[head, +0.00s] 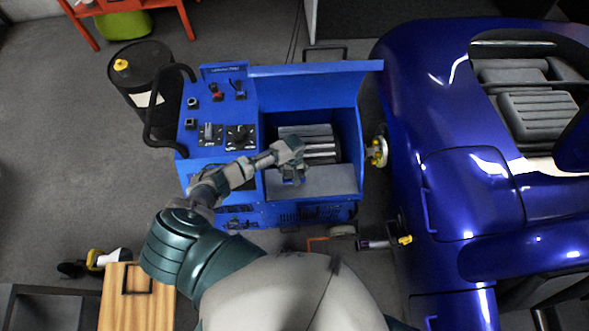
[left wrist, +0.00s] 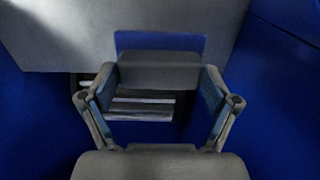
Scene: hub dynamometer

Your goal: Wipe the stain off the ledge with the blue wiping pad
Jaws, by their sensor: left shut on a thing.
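My left gripper (head: 292,170) is over the grey ledge (head: 335,181) at the front of the blue machine's open bay. In the left wrist view, its two fingers (left wrist: 160,80) are closed on a grey block (left wrist: 160,70). The blue wiping pad (left wrist: 160,40) shows as a flat blue rectangle at the far side of that block, against the ledge (left wrist: 75,35). I cannot tell whether the pad touches the ledge. I cannot make out a stain; a dark patch at the ledge's upper left in the wrist view may be shadow. My right gripper is not in view.
The blue machine (head: 225,170) has knobs and levers on its left panel, and a bay with rollers (head: 320,150). A blue car (head: 440,120) stands close on the right. A black drum (head: 140,75) stands at the left. A wooden top (head: 115,305) is at lower left.

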